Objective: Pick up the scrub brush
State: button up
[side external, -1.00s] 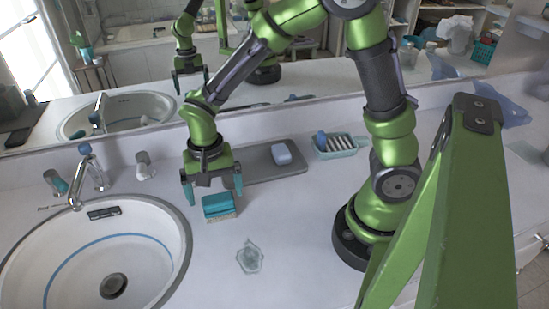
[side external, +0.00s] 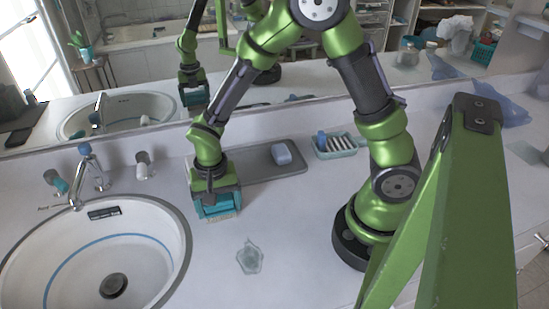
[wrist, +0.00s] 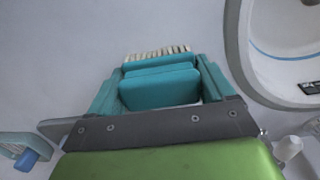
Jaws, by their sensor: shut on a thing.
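The scrub brush (wrist: 160,86) is a teal block with pale bristles along its far edge in the wrist view. In the side view the brush (side external: 219,212) sits low at the counter, right of the sink, partly hidden by my gripper. My gripper (side external: 215,204) points down over it, with a teal finger on each side of the block. In the wrist view my gripper (wrist: 158,88) is shut on the brush. I cannot tell whether the brush still touches the counter.
The sink (side external: 180,232) is just left of the brush. A grey tray (side external: 258,172) with a blue-grey soap bar (side external: 282,153) lies behind. A clear glass-like piece (side external: 250,257) lies in front on otherwise free counter.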

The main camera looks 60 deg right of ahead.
jog(key=shift+r, duration=0.15)
notch_tip(320, 180, up, 10)
jog(key=shift+f, duration=0.1)
dwell(0.4)
jog(key=o, duration=0.4)
jog(key=shift+c, duration=1)
jog(key=s+d+m, duration=0.2)
jog(key=d+m, duration=0.3)
jog(key=d, duration=0.7)
jog(key=s+d+m, duration=0.2)
jog(key=d+m, duration=0.2)
jog(key=d, duration=0.9)
jog(key=shift+a+f, duration=0.15)
jog(key=shift+f, duration=1.15)
jog(key=shift+a+f, duration=0.1)
jog(key=shift+f, duration=1.15)
